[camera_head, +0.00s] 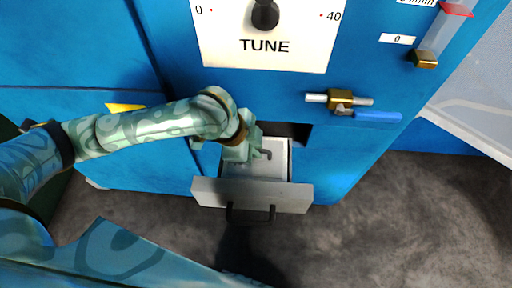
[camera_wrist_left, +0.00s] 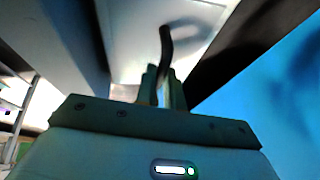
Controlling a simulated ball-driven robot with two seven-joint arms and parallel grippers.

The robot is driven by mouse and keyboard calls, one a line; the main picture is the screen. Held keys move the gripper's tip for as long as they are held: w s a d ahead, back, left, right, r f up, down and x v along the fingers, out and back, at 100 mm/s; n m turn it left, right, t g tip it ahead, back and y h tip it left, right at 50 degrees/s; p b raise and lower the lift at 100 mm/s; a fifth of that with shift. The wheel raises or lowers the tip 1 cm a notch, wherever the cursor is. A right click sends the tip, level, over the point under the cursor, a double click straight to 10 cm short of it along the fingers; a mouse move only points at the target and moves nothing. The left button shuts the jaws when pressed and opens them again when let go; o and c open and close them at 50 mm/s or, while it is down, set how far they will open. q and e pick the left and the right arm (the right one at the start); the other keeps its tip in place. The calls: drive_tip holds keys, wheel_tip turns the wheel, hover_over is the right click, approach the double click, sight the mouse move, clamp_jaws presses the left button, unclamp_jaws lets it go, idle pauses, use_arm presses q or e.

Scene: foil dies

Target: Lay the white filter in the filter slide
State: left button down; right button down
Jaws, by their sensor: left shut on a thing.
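The filter slide (camera_head: 290,198) is a grey drawer pulled out of the blue cabinet, with a dark pull on its front. A flat white panel, which looks like the white filter (camera_head: 278,166), shows within the slide's outline. A dark bent handle stands up from it. My left gripper (camera_head: 262,154) is over the slide, shut on this handle. The left wrist view shows the fingers (camera_wrist_left: 163,88) around the handle's lower end, with the white filter (camera_wrist_left: 190,22) beyond. The arm and hand hide part of the filter. I cannot tell whether it touches the slide's floor. My right gripper is not in view.
The blue cabinet front (camera_head: 350,170) rises behind the slide. A brass valve (camera_head: 341,98) with a blue lever (camera_head: 377,117) sticks out at the right. A TUNE dial (camera_head: 265,14) is above. Grey floor lies clear in front and to the right.

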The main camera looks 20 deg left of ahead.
use_arm(q)
drive_tip(key=shift+w+a+f+b, duration=0.1)
drive_tip(key=shift+w+f+b, duration=0.2)
drive_tip(key=shift+f, duration=0.4)
drive_tip(key=shift+r, duration=0.35)
drive_tip(key=shift+f+p, duration=0.35)
drive_tip(key=shift+f, duration=0.25)
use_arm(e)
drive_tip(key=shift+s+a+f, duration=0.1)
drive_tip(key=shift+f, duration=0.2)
use_arm(q)
drive_tip(key=c, duration=1.5)
unclamp_jaws()
drive_tip(key=shift+s, duration=0.1)
